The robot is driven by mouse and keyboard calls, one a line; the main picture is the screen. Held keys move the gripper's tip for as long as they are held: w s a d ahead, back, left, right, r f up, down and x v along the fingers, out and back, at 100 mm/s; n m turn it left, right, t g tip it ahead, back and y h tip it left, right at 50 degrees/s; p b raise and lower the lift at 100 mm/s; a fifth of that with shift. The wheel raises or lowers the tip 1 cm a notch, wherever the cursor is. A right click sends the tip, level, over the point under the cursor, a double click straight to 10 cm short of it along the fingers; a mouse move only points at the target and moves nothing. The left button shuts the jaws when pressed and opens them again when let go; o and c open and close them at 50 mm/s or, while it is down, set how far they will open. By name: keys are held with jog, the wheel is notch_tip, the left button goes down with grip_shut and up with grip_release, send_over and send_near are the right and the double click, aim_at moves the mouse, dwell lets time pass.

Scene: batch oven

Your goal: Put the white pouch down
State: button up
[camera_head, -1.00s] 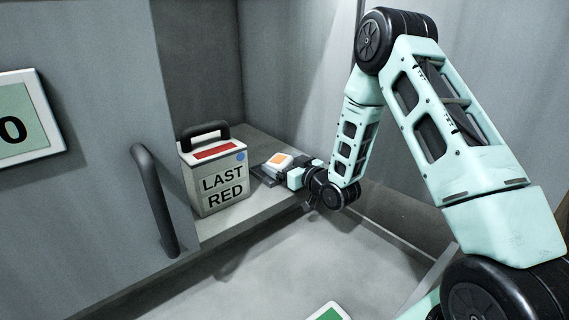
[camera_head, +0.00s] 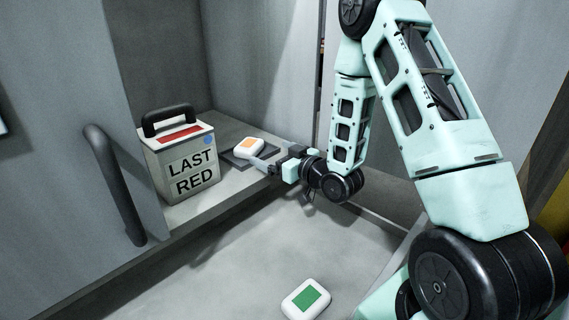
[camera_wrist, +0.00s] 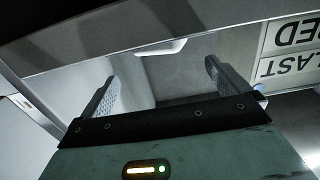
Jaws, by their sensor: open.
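A white rounded edge (camera_wrist: 160,47), probably the pouch's, shows beyond the fingertips. A second white pouch with a green square (camera_head: 306,299) lies on the lower grey surface at the front.
The "LAST RED" box (camera_head: 180,160) with a black handle stands on the ledge left of the pad. A grey door with a dark handle (camera_head: 113,185) is at the left. A grey wall rises behind the ledge. The lower surface around the green-marked pouch is mostly clear.

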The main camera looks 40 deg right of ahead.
jog(key=shift+b+v, duration=0.3)
jog(key=shift+v, duration=1.6)
jog(key=shift+s, duration=0.1)
